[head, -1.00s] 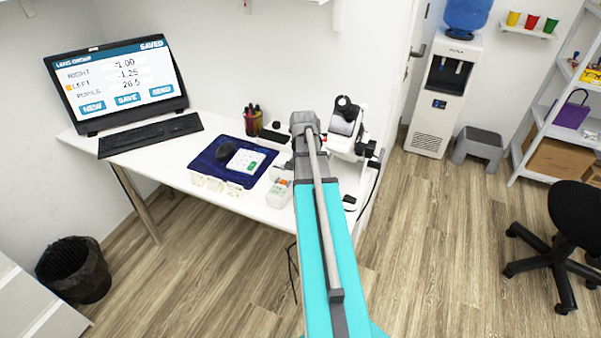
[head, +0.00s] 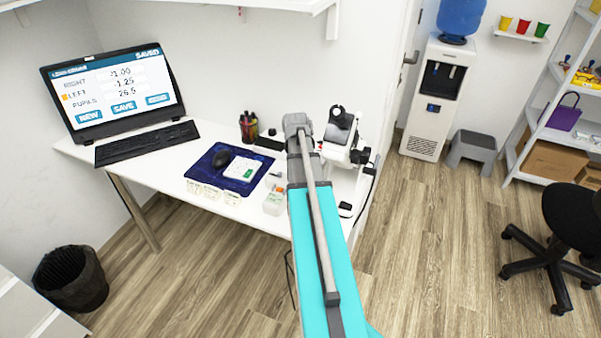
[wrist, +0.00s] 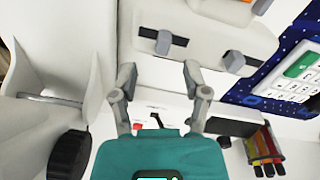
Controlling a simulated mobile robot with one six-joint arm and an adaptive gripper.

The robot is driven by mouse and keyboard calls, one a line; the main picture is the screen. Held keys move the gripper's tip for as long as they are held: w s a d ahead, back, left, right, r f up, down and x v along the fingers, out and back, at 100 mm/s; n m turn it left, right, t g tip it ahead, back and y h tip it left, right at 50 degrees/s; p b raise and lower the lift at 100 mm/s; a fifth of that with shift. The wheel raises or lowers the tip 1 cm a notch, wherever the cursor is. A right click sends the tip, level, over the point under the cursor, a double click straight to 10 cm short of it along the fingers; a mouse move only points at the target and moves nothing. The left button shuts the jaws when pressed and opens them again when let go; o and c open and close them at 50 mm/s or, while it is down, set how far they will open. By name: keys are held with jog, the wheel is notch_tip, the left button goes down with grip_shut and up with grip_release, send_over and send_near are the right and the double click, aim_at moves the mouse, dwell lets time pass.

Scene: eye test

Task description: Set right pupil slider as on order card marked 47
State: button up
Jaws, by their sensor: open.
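The white eye-test device (head: 337,154) stands at the right end of the desk, beside my arm's end. In the wrist view its pale panel (wrist: 200,28) has two dark slots, with one grey slider knob (wrist: 163,42) and another grey slider knob (wrist: 234,61) to its right. I cannot tell which is the right pupil slider. My gripper (wrist: 158,70) is open and empty, its fingertips either side of and just below the first knob, with no clear contact. In the head view my arm hides it. I cannot make out a card marked 47.
The monitor (head: 115,90) reads right -1.00, left -1.25, pupils 26.5, SAVED. A blue mat (head: 207,172) bears a mouse and a white pad with green (head: 243,168). Pen holder (head: 248,127) and clear box (head: 273,204) are near my arm. Small tent-like cards (head: 213,191) line the front edge.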

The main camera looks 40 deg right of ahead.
jog(key=w+a+n, duration=0.1)
jog(key=a, duration=0.5)
jog(key=w+a+n, duration=0.1)
jog(key=a+n, duration=0.1)
jog(key=a, duration=0.5)
jog(key=w+a+n, duration=0.1)
jog(key=a, duration=0.6)
jog(key=shift+w+f+n+b, duration=0.35)
jog(key=shift+w+n, duration=0.05)
jog(key=s+a+n, duration=0.2)
jog(key=a, duration=0.8)
jog(key=s+a+n, duration=0.1)
jog(key=a+n, duration=0.2)
jog(key=a, duration=0.6)
jog(key=shift+s+a+f+y+b, duration=0.4)
jog(key=shift+f+b, duration=0.05)
jog(key=shift+s, duration=0.1)
